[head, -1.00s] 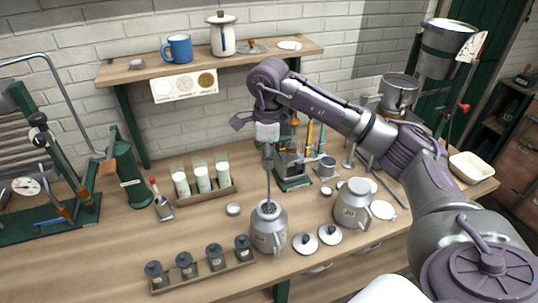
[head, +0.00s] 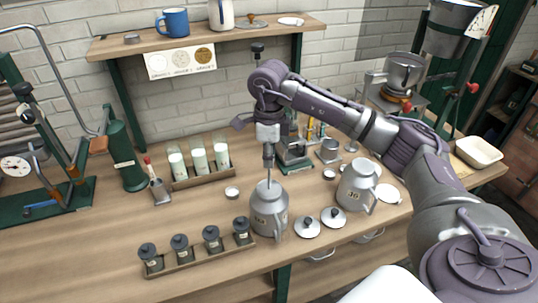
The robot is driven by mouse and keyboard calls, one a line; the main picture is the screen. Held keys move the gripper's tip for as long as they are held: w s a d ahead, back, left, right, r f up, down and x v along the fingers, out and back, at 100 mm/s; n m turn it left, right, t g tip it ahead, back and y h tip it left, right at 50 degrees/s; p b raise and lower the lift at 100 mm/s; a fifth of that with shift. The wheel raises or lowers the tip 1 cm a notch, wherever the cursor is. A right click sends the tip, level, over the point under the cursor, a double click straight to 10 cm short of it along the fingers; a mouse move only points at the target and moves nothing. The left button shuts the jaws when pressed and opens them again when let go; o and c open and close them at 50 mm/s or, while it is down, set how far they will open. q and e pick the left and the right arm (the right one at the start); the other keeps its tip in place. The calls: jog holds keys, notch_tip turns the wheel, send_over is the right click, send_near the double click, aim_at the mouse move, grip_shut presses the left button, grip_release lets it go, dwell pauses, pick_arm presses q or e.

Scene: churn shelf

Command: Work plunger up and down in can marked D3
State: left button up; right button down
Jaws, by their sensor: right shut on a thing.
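A grey metal can (head: 268,212) stands upright on the bench, with a small label too fine to read surely. A thin plunger rod (head: 269,178) goes upright into its top; the plunger's lower end is hidden in the can. My right gripper (head: 268,142) is above this can, shut on the upper part of the plunger, with little rod showing between them. A second grey can (head: 356,188), also labelled, stands to the right, clear of the gripper. My left gripper is out of view.
Two loose lids (head: 307,227) lie right of the can. A rack of dark jars (head: 197,253) is in front on the left, and a tray of milky glasses (head: 200,180) is behind. A green press (head: 294,152) stands close behind my gripper.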

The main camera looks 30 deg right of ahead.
aim_at(269, 175)
jog(key=shift+f+b, duration=2.35)
jog(key=shift+f, duration=1.05)
jog(key=shift+r, duration=0.1)
notch_tip(269, 175, up, 7)
jog(key=p, duration=0.4)
jog(key=shift+p, duration=0.3)
notch_tip(269, 175, down, 7)
jog(key=b, duration=0.5)
jog(key=shift+f+b, duration=0.2)
jog(key=shift+b, duration=0.1)
jog(key=shift+r, duration=0.25)
